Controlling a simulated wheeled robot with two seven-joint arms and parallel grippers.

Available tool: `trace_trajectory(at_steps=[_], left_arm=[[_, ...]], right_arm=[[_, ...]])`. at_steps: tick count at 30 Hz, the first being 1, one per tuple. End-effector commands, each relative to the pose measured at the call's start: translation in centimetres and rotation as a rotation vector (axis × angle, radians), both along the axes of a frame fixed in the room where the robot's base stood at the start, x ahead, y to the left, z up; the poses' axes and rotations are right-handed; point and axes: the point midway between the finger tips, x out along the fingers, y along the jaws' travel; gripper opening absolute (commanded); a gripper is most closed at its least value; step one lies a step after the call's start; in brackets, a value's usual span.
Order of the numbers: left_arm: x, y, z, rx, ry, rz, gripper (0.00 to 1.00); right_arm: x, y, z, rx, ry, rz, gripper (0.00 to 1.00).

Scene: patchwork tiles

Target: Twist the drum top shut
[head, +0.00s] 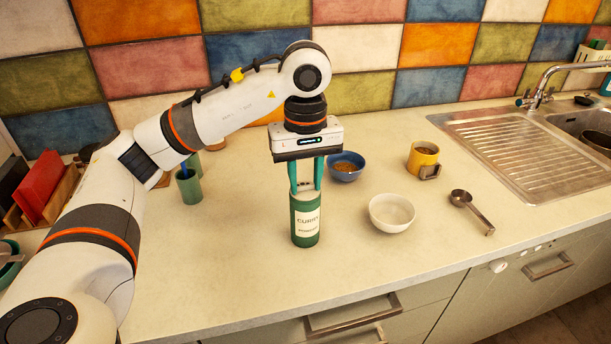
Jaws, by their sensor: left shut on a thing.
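The drum (306,228) is a green cylinder with a white label reading "CURRY". It stands upright on the counter in the middle of the head view. Its top (302,187) is pale and sits on the drum, between my left gripper's fingers. My left gripper (305,186) points straight down from above with two green fingers, shut on the drum top. The fingers partly hide the top, so I cannot tell how tightly it sits. My right gripper is not in view.
A white bowl (392,213) stands right of the drum, with a blue bowl (346,167) behind. A yellow mug (423,157), a metal scoop (472,209) and the sink (582,135) are further right. A green cup (188,187) stands left. The counter before the drum is clear.

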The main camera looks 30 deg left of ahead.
Motion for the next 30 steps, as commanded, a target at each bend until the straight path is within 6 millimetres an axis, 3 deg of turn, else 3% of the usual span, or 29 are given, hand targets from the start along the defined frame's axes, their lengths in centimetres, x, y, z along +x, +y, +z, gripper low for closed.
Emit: trace_trajectory(at_steps=[5,6,10,20,30], left_arm=[[0.0,0.0,0.1,0.000,-0.001,0.001,0.11],[0.0,0.0,0.1,0.000,-0.001,0.001,0.38],[0.0,0.0,0.1,0.000,-0.001,0.001,0.57],[0.0,0.0,0.3,-0.001,-0.002,0.001,0.57],[0.0,0.0,3.0,0.000,-0.001,0.001,0.57]], right_arm=[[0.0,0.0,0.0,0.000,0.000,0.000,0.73],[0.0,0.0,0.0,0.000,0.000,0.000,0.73],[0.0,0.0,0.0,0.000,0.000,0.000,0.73],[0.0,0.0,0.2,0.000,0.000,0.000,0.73],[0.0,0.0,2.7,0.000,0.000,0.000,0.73]])
